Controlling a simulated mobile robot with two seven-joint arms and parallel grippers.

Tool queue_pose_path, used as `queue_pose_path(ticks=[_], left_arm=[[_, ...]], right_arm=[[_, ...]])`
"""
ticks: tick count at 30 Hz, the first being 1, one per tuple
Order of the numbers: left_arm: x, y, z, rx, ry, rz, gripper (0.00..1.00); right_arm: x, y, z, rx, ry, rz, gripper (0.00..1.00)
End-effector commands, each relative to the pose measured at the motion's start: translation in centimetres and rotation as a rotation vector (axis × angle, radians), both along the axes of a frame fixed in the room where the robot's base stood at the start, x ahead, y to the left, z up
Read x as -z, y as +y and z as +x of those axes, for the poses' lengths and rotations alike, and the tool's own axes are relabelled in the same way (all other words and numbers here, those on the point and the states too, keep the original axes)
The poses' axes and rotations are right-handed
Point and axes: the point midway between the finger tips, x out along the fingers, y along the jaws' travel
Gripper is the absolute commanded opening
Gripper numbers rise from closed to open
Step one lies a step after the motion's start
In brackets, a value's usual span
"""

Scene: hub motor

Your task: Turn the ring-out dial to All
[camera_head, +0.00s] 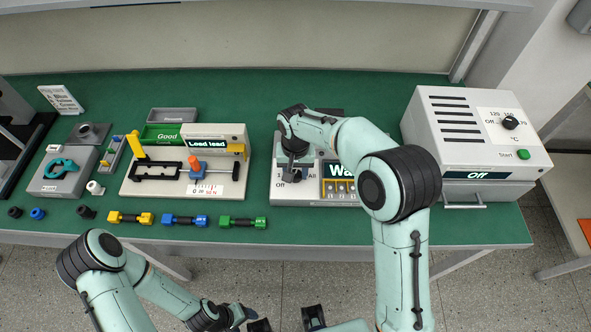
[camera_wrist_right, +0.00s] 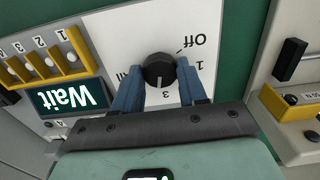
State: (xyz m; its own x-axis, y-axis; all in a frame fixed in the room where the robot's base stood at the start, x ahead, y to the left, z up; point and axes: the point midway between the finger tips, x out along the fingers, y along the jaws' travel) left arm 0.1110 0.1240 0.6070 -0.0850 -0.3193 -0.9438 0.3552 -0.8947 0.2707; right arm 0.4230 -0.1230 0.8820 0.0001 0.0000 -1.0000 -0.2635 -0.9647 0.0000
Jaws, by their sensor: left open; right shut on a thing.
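The ring-out dial (camera_wrist_right: 159,70) is a black round knob on a white face with Off, 1, 3 and a partly hidden All around it. In the right wrist view its white pointer line points at about the 3. My right gripper (camera_wrist_right: 160,75) is shut on the dial, one blue finger on each side. In the head view my right gripper (camera_head: 293,165) and arm cover most of the dial. The test box's display (camera_wrist_right: 69,98) reads Wait. My left gripper (camera_head: 287,320) is open and empty at the bottom edge of the head view, off the table's front.
Yellow-framed numbered slots (camera_wrist_right: 48,60) lie beside the dial. A white oven-like box (camera_head: 466,140) reading Off stands right. A fixture reading Load lead (camera_head: 190,168) stands left, with several coloured dumbbell-shaped parts (camera_head: 185,220) in front.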

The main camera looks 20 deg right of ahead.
Motion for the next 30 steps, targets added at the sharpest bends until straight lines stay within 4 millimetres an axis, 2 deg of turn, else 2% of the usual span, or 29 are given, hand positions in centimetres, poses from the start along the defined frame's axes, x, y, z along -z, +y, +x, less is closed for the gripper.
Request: queue_pose_path(ticks=[30], left_arm=[[-1.6, 0.0, 0.9, 0.000, -0.010, 0.000, 0.65]], right_arm=[[-0.1, 0.0, 0.0, 0.936, -0.002, 0.000, 0.11]])
